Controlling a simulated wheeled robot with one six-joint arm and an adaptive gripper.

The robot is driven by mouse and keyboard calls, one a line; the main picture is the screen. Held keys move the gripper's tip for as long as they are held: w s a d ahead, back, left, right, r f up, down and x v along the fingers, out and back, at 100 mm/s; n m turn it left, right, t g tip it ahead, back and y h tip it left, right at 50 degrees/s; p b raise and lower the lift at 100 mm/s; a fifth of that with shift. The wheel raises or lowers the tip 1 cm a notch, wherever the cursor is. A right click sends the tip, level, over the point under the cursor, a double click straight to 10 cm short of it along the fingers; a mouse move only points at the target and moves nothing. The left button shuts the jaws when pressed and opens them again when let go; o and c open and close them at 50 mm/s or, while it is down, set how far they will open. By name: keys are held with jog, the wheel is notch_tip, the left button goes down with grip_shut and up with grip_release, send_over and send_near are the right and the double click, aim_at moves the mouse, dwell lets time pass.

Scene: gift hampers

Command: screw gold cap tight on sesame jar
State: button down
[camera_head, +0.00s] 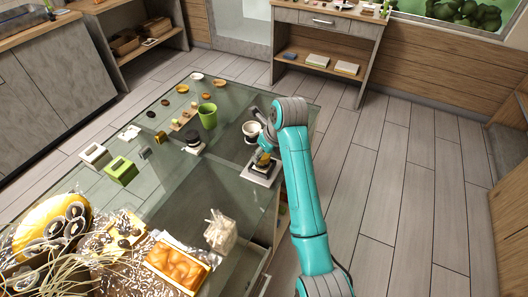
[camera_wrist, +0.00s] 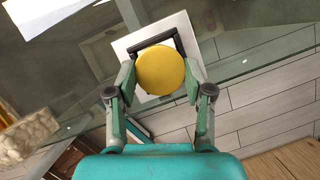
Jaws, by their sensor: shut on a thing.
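The gold cap (camera_wrist: 160,70) is a round yellow disc in the middle of the wrist view. The fingers of my gripper (camera_wrist: 160,78) are on its left and right sides, shut on it. The sesame jar cannot be made out; anything under the cap is hidden by it. Below the cap is a white square stand (camera_wrist: 122,44) with a dark frame inside. In the head view my gripper (camera_head: 263,158) is low over this stand (camera_head: 259,180) at the right edge of the glass table, and the cap is a small yellow patch there.
The glass table (camera_head: 190,205) holds a white bowl with dark contents (camera_head: 251,128) just behind my gripper, a green cup (camera_head: 208,116), a black-and-white jar (camera_head: 194,143) and green and white boxes (camera_head: 121,171). A wrapped hamper (camera_head: 70,240) fills the near left. Floor lies to the right.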

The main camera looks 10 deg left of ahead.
dwell(0.3)
jog(key=shift+s+a+m+h, duration=0.15)
jog(key=shift+m+h, duration=0.15)
jog(key=shift+m, duration=0.9)
jog(key=shift+m+t+h, duration=0.3)
jog(key=shift+m+t, duration=0.1)
jog(key=shift+m, duration=0.5)
jog(key=c, duration=0.7)
grip_release()
jog(key=shift+o, duration=0.2)
jog(key=n, duration=0.2)
jog(key=n+g+y, duration=0.1)
jog(key=n, duration=0.3)
jog(key=shift+w+d+g+y, duration=0.25)
jog(key=shift+g+y, duration=0.05)
jog(key=n+g, duration=0.1)
jog(key=n, duration=0.2)
jog(key=n+g, duration=0.1)
jog(key=n, duration=0.2)
jog(key=shift+w+y, duration=0.1)
jog(key=shift+y, duration=0.3)
